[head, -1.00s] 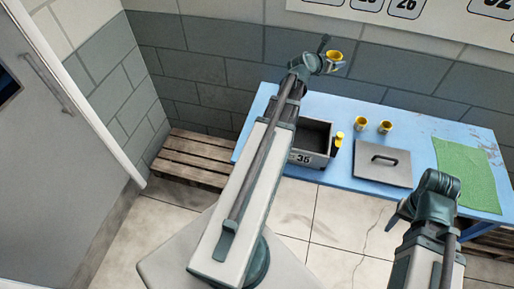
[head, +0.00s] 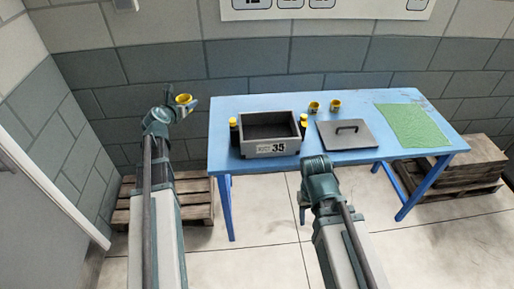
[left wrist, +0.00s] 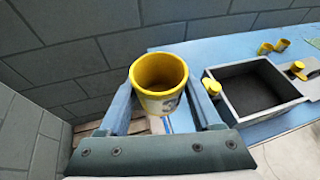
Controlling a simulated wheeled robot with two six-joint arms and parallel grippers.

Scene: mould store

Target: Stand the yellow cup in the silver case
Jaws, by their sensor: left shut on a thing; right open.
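The yellow cup (head: 184,99) is upright between the fingers of my left gripper (head: 180,108), off the table's left end. In the left wrist view the cup (left wrist: 160,104) has a yellow rim and a pale printed side, and its open top shows an empty inside. The silver case (head: 250,151) is a grey open box marked 35 on the table, right of and apart from the cup. It looks empty; it also shows in the left wrist view (left wrist: 243,116). My right gripper (head: 316,167) is empty near the table's front edge, its fingers mostly hidden.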

